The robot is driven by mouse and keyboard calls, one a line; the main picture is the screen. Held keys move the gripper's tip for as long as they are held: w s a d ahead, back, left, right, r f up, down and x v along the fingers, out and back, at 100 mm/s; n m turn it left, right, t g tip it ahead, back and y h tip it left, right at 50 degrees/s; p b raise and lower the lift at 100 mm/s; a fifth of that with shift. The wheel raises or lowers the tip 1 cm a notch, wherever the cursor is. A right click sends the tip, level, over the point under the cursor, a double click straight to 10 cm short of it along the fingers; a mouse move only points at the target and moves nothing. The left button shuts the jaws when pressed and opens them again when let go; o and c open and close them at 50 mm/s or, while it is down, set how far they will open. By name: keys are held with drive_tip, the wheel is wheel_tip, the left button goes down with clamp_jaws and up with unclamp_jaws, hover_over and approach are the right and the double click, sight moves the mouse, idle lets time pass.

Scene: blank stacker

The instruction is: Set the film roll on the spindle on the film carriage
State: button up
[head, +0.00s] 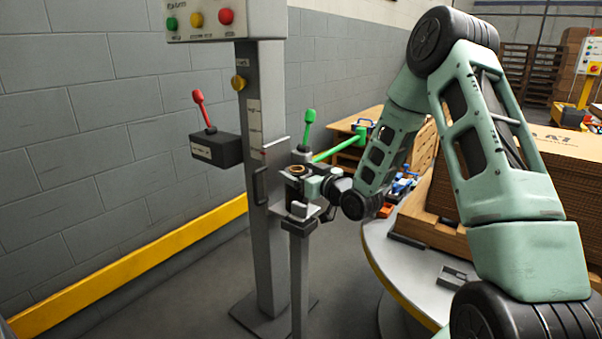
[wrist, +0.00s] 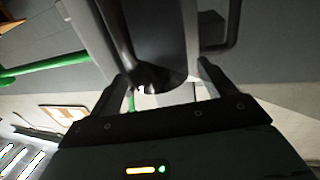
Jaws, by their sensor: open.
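The dark film roll (head: 294,184) with a brown core ring on top stands upright at the film carriage (head: 290,209), a grey bracket on the column. The spindle is hidden, so I cannot tell whether the roll is fully seated on it. My gripper (head: 307,187) is at the roll's right side, level with it. In the wrist view the dark roll (wrist: 155,40) lies between the two spread fingers of my gripper (wrist: 163,72), which are open. Whether either finger touches the roll is unclear.
The grey column (head: 260,150) carries a button box (head: 226,20) and a red lever box (head: 215,149). A green lever (head: 307,130) and green bar (head: 338,149) stand behind the roll. A round table (head: 385,262) with cardboard stacks (head: 570,165) is at right.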

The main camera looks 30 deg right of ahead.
drive_tip(key=s+d+p, duration=0.1)
drive_tip(key=s+p, duration=0.1)
drive_tip(key=s, duration=1)
drive_tip(key=shift+d+r, duration=0.15)
drive_tip(key=shift+d, duration=0.15)
